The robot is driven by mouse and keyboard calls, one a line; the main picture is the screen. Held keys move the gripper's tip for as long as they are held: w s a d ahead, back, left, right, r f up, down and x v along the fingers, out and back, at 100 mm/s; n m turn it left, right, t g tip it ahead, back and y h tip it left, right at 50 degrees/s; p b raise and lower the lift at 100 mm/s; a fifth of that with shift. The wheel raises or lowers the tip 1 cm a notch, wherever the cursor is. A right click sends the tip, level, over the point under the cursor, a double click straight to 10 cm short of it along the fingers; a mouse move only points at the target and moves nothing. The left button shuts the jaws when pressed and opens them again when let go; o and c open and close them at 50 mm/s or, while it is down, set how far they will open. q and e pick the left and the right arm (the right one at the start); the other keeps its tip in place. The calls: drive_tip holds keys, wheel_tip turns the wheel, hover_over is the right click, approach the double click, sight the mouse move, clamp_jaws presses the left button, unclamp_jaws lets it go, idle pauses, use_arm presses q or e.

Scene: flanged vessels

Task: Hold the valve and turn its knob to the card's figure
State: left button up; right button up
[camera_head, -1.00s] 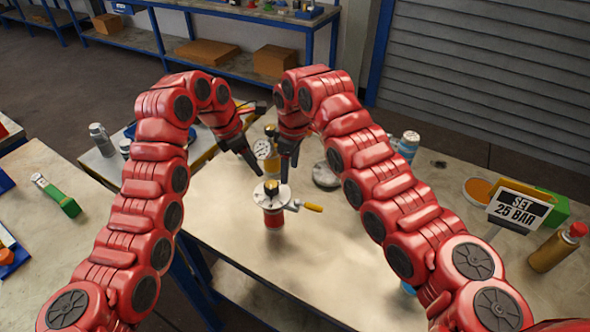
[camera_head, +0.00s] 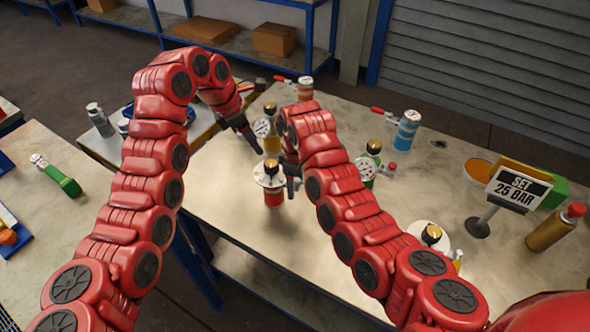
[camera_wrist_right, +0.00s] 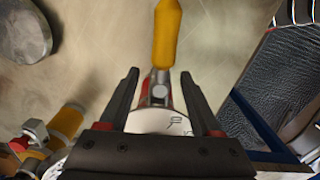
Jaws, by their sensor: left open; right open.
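The red-bodied vessel (camera_head: 273,196) stands upright on the table, with a pale flange and a black-and-gold knob (camera_head: 271,166) on top. My right gripper (camera_head: 292,186) is open, low at its right side. In the right wrist view the open fingers (camera_wrist_right: 160,78) lie either side of the stem of a yellow handle (camera_wrist_right: 167,35), with a white marked flange (camera_wrist_right: 160,120) below. I cannot tell whether they touch it. My left gripper (camera_head: 251,143) is open and empty, above and left of the knob. The card (camera_head: 519,189) reads SET 25 BAR.
A yellow-banded vessel with a gauge (camera_head: 262,128) stands just behind. A green vessel (camera_head: 367,170), a blue vessel (camera_head: 407,133) and an orange vessel (camera_head: 305,89) stand further back. Another knob (camera_head: 431,234) shows beside my right arm. The table's front middle is clear.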

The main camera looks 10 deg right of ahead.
drive_tip(key=shift+f, duration=1.7)
clamp_jaws()
idle(1.1)
